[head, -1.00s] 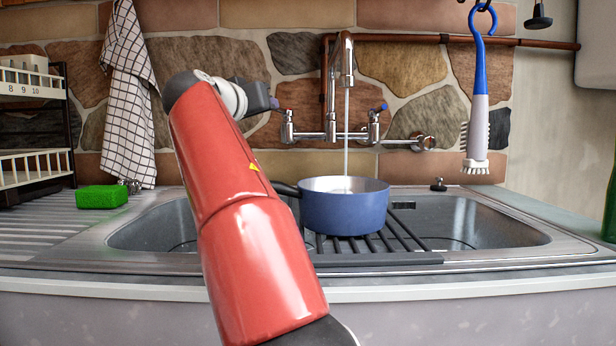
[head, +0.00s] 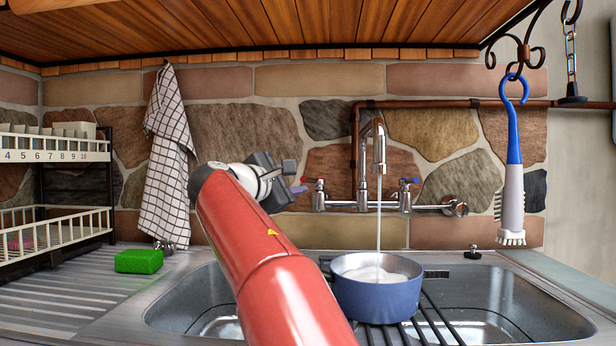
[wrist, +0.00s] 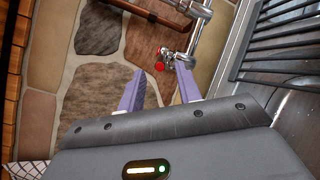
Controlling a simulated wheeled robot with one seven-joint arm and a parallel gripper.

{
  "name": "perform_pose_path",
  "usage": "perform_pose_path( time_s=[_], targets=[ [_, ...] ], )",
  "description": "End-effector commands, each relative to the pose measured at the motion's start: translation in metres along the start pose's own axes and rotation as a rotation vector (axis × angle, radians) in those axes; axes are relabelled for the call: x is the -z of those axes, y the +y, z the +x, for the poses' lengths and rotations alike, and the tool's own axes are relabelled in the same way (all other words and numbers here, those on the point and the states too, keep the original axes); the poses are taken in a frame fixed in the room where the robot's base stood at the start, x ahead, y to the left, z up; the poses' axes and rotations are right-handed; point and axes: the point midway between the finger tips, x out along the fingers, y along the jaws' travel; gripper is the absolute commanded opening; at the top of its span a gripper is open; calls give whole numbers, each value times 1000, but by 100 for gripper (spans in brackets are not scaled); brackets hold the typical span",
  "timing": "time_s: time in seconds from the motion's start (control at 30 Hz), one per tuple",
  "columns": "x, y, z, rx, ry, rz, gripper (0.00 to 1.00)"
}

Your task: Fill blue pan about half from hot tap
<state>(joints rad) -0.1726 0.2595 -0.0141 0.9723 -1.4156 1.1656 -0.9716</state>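The blue pan (head: 376,297) stands upright on a dark rack over the sink, under the spout (head: 379,150). A stream of water (head: 378,225) runs from the spout into it. Pale, frothy-looking water (head: 378,273) shows inside; its exact depth is hard to tell. The hot tap has a red-marked handle (head: 318,183), left of the spout. A blue-marked handle (head: 409,182) is at the right. My gripper (head: 297,178) is just left of the red handle. In the wrist view my gripper (wrist: 160,72) has its purple fingers apart, with the red knob (wrist: 159,66) beyond their tips, nothing held.
The dark rack (head: 437,325) bridges the sink basin (head: 500,290). A green sponge (head: 139,261) lies on the drainboard at left. A checked towel (head: 168,150) hangs on the wall. A brush (head: 513,180) hangs at right. A dish rack (head: 60,219) stands far left.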

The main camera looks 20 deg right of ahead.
Motion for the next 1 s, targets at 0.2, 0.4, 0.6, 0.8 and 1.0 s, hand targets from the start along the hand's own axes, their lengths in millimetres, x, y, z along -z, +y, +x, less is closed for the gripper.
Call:
perform_pose_path(
  time_s=[0.2, 0.4, 0.6, 0.8, 1.0],
  targets=[
    [-1, 0, 38, 2, -2, 1, 34],
    [-1, 0, 57, 1, 0, 3, 34],
    [0, 0, 61, 0, 2, 4, 34],
    [0, 0, 60, 0, 2, 4, 24],
    [0, 0, 60, 0, 1, 4, 0]
  ],
)
